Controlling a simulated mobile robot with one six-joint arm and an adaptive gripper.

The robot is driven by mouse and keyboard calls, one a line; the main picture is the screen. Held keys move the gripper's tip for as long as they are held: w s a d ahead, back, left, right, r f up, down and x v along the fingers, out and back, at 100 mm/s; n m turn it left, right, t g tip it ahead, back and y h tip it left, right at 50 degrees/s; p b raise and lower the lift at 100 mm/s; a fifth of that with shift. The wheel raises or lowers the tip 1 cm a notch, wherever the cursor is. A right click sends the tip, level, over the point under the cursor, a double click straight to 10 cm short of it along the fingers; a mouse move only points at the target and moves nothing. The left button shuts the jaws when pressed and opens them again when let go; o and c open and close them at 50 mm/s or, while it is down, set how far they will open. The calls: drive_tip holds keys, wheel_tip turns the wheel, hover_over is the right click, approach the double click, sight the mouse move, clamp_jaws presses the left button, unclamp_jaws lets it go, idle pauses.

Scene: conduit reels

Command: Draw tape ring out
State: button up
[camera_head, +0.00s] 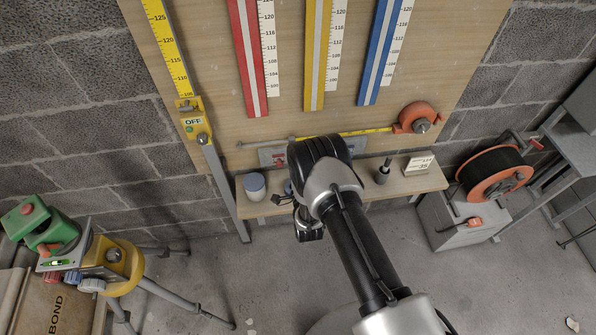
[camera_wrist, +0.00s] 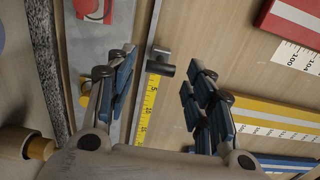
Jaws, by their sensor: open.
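An orange tape case (camera_head: 418,118) is mounted at the right side of the wooden board. Its yellow tape (camera_head: 368,132) runs left along a grey rail until my arm hides it. In the wrist view the yellow tape (camera_wrist: 150,97) ends near a small dark grey post-like end piece (camera_wrist: 167,70), which looks like the pull end; I cannot make out a ring opening. My gripper (camera_wrist: 160,78) is open, its blue-padded fingers either side of the end piece in the picture. Nothing is held, and no contact shows. In the head view my arm hides most of the gripper.
Red (camera_head: 248,62), yellow (camera_head: 318,60) and blue (camera_head: 383,58) strips with scales sit above the rail. Below, a shelf (camera_head: 415,184) carries a white-and-blue jar (camera_head: 254,185), a dark upright tool (camera_head: 383,172) and a number card (camera_head: 419,164). A cable reel (camera_head: 492,173) stands right.

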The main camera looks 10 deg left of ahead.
drive_tip(key=v, duration=0.8)
drive_tip(key=shift+s, duration=0.3)
drive_tip(key=shift+r, duration=0.1)
drive_tip(key=w+d+r+n+g+h, duration=0.2)
drive_tip(key=w+r+n+g, duration=0.1)
drive_tip(key=w+r, duration=0.85)
drive_tip(key=s+d+r+n+g+h, duration=0.1)
drive_tip(key=s+d+r, duration=0.15)
drive_tip(key=r, duration=0.35)
drive_tip(key=s+d+r+n+g, duration=0.1)
drive_tip(key=d+r+n, duration=0.15)
drive_tip(key=r, duration=0.45)
drive_tip(key=s+d+r+n+g, duration=0.2)
drive_tip(key=s+d+r+g, duration=0.1)
drive_tip(key=s+d+r, duration=0.35)
drive_tip(key=s+d+r+n+g+h, duration=0.1)
drive_tip(key=s+d+n, duration=0.1)
drive_tip(key=s, duration=0.7)
drive_tip(key=s+d+r+n+g, duration=0.2)
drive_tip(key=s+d, duration=0.2)
drive_tip(key=s, duration=0.6)
drive_tip(key=s+d+r+n+g+h, duration=0.1)
drive_tip(key=s+d+r+n, duration=0.1)
drive_tip(key=s, duration=0.8)
drive_tip(key=shift+s+d+g+h, duration=0.2)
drive_tip(key=shift+d+g+h, duration=0.1)
drive_tip(key=shift+d, duration=0.1)
drive_tip(key=shift+r, duration=0.1)
